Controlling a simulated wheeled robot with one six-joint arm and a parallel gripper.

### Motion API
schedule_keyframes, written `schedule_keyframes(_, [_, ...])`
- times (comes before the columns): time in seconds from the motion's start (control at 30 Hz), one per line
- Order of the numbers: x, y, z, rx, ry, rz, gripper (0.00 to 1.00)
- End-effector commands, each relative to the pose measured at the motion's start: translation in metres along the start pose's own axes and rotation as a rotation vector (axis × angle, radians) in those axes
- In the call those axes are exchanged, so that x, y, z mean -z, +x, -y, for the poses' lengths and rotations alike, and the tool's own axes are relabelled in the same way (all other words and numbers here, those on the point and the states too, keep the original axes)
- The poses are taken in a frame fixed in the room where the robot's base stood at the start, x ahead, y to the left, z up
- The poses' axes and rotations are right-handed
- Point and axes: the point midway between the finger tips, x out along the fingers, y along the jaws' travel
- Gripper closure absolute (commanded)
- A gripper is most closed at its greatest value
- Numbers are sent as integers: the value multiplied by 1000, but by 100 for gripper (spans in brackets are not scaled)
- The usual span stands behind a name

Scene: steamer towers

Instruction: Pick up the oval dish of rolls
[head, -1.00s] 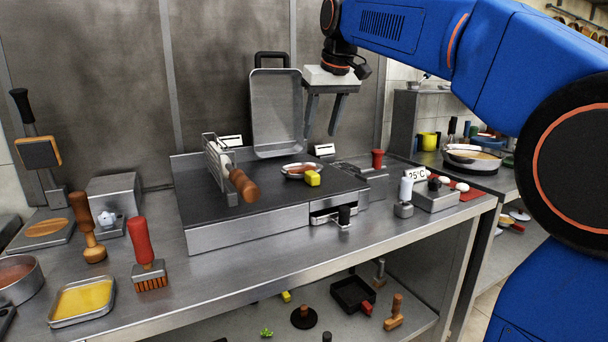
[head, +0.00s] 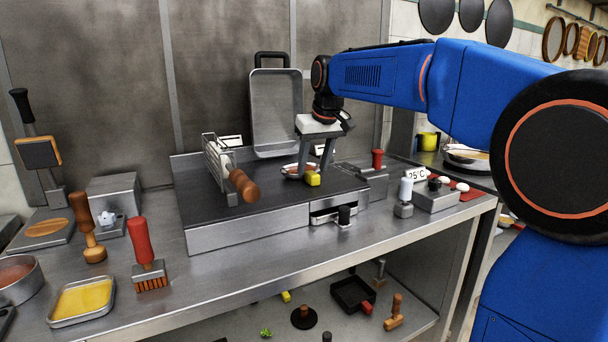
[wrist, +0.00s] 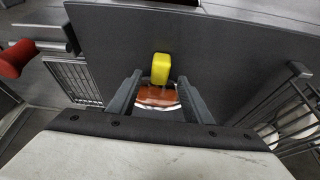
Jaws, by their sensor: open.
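The oval dish of rolls (head: 290,168) is a small light-rimmed dish on the dark griddle plate, partly hidden by my gripper. In the wrist view its reddish-brown contents (wrist: 158,97) show between the fingers. A yellow block (head: 313,180) is at its near edge; I cannot tell whether it is attached. It also shows in the wrist view (wrist: 161,68), just beyond the fingertips. My gripper (head: 312,169) points down over the dish, open, with one finger on each side. Contact between fingers and dish cannot be made out.
The griddle plate (head: 257,195) is largely bare in front. A wire basket with a wooden handle (head: 243,186) stands close left of the dish. A tall metal pan (head: 276,108) leans upright behind. A red-knobbed item (head: 377,159) and small boxes stand to the right.

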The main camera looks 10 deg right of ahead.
Motion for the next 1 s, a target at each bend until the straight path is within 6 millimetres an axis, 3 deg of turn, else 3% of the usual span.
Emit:
schedule_keyframes(0.2, [0,27,-1,0,0,2,55])
schedule_keyframes(0.43, [0,29,-1,0,0,0,55])
schedule_keyframes(0.63, [0,29,-1,0,0,0,100])
schedule_keyframes(1.0, [2,24,-1,0,0,-1,100])
